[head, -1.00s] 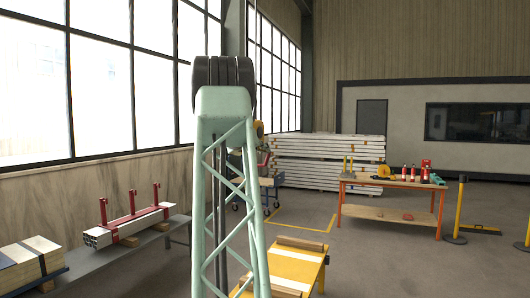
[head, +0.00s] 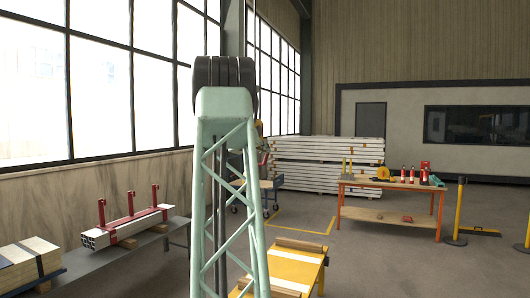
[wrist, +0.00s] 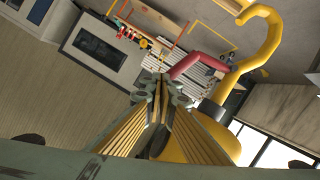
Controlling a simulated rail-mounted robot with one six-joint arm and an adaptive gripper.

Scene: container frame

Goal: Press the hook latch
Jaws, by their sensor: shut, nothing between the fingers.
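In the wrist view a large yellow hook (wrist: 271,42) curves from the upper right down toward its yellow body, seen at the lower middle behind my gripper. A red latch (wrist: 196,65) reaches across toward the hook's shank. My gripper (wrist: 163,88) is shut and empty, with its tips just left of and below the red latch in the picture. I cannot tell whether the tips touch it. In the head view the hook is mostly hidden behind the mint-green lattice boom; only small yellow and red bits show at its right edge.
The lattice boom (head: 222,150) with black sheaves (head: 224,78) stands in the middle of the head view. A yellow bench (head: 296,268) is close behind it. A wooden worktable (head: 390,188) with tools stands farther right. Red-clamped beams (head: 128,228) lie at the left.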

